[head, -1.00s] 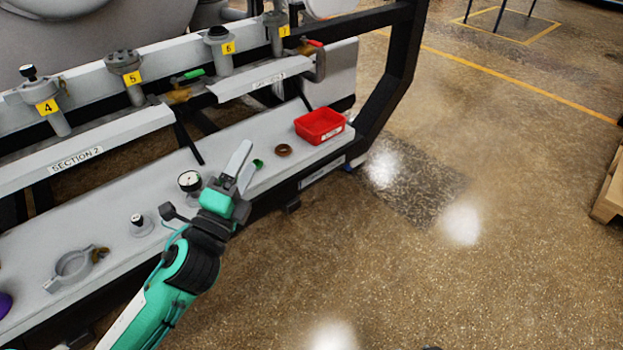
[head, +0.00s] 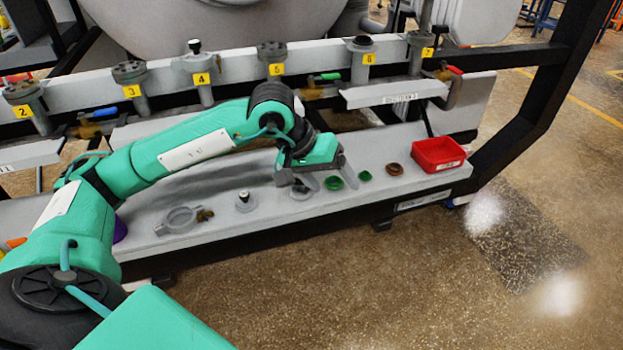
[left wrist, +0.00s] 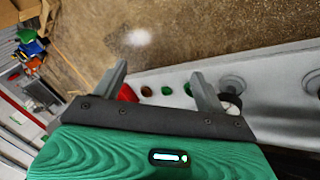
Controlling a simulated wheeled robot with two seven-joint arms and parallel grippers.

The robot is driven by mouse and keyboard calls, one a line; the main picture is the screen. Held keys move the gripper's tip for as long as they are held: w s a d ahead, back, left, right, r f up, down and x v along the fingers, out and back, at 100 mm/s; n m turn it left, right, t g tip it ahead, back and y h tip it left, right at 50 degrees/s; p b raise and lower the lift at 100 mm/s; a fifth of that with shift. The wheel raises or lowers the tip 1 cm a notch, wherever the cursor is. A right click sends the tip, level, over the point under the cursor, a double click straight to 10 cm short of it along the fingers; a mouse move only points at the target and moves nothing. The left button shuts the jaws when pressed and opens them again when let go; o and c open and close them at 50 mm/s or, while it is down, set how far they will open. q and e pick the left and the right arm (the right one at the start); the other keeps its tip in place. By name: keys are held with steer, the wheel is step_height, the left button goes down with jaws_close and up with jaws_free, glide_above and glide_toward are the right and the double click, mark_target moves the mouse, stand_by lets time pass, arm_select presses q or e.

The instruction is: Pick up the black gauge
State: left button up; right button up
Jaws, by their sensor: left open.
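My left gripper (head: 328,178) is open above the grey shelf and points down at it. In the head view it covers most of the spot where a grey round base (head: 300,193) shows, and the black gauge's dial is hidden there. A pale round piece, apparently the black gauge (left wrist: 232,99), shows partly behind the right-hand finger, outside the gap. I cannot tell whether the finger touches it. My right gripper is not in view.
On the shelf (head: 340,205) stand a black-topped fitting (head: 244,200), a grey clamp (head: 180,219), two green rings (head: 334,183), a brown ring (head: 394,169) and a red tray (head: 437,155). Numbered valve ports line the rail (head: 225,73) behind.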

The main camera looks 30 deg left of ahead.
arm_select(q)
steer(key=w+a+r+y, duration=0.15)
steer(key=a+y, duration=0.35)
steer(key=a, duration=0.6)
steer(key=b, duration=0.2)
glide_above(301, 183)
steer(key=a, duration=0.1)
step_height(301, 183, down, 6)
steer(key=shift+m, duration=0.4)
steer(key=x, duration=0.5)
steer(key=shift+w+a+f+b, duration=0.1)
steer(key=shift+a+f+b, duration=0.1)
steer(key=shift+b, duration=0.2)
steer(key=shift+w+f+t, duration=0.15)
steer(key=shift+f+t, duration=0.05)
steer(key=shift+t, duration=0.1)
steer(key=c, duration=1.1)
steer(key=shift+c, duration=0.6)
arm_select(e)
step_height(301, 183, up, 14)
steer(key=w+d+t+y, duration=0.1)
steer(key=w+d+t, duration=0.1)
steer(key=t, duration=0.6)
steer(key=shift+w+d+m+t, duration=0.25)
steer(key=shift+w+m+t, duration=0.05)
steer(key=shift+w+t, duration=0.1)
arm_select(q)
steer(key=shift+r, duration=0.15)
